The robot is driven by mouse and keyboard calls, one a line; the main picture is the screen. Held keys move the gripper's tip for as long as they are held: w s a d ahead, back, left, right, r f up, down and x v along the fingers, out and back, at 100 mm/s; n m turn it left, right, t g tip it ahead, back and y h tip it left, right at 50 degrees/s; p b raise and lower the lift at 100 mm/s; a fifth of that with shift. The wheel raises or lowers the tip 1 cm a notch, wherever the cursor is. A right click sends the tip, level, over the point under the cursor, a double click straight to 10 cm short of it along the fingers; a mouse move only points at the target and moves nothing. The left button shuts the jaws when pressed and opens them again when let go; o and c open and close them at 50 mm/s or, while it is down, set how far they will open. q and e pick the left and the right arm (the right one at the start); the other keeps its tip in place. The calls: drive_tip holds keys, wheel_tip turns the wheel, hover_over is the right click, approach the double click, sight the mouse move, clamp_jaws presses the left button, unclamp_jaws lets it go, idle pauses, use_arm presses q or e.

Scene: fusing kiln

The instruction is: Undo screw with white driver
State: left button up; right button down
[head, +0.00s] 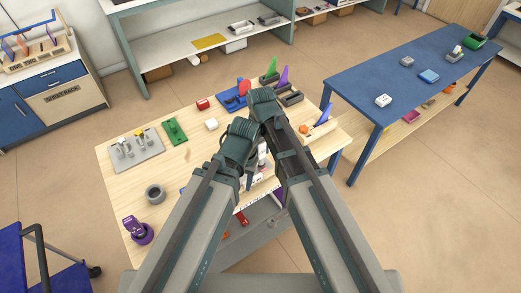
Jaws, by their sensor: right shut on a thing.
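My two arms meet over the middle of the wooden table (112,174) and hide much of it. My right gripper (261,168) shows only in part in the gap between the arms. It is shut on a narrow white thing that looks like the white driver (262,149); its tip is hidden. My left gripper is hidden behind its arm. A grey plate (152,160) with several small upright parts, some with yellow or white tops, lies at the table's left. I cannot make out the screw.
A green part (174,131), a red block (203,104), a white block (211,124), a grey ring (155,194) and a purple part (138,230) lie on the table. A blue table (375,85) stands to the right.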

sight(260, 142)
use_arm(q)
drive_tip(key=shift+f+b, duration=0.65)
use_arm(e)
drive_tip(key=shift+f, duration=0.65)
use_arm(q)
drive_tip(key=shift+r, duration=0.2)
use_arm(e)
drive_tip(key=shift+s+r, duration=0.1)
drive_tip(key=shift+r, duration=0.1)
idle(1.0)
use_arm(q)
drive_tip(key=shift+r+p, duration=0.1)
drive_tip(key=shift+p, duration=0.2)
use_arm(e)
drive_tip(key=shift+r, duration=0.1)
drive_tip(key=shift+r+p, duration=2.5)
use_arm(q)
wheel_tip(260, 142, up, 5)
drive_tip(key=shift+f, duration=0.1)
